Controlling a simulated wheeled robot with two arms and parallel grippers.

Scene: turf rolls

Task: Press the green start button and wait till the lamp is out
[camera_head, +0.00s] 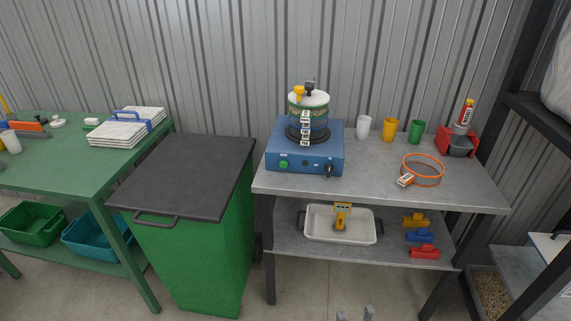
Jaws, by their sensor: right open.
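The green start button (284,165) is on the front left of a blue machine (333,150), which stands on the grey table. A dark knob (329,170) is on the front right of the machine. A stack of round sieves (308,107) sits on top, with a yellow clamp and a dark clamp at its upper edge. I cannot make out a lit lamp at this size. My right gripper (355,314) shows only as two grey fingertips at the bottom edge, apart and empty, in front of the table and well below the button. My left gripper is out of view.
On the grey table (480,195) stand white, yellow and green cups (415,131), an orange ring (421,183) and a red holder (445,140) with a bottle. A white tray (318,235) is on the lower shelf. A green bin (205,255) with dark lid stands left.

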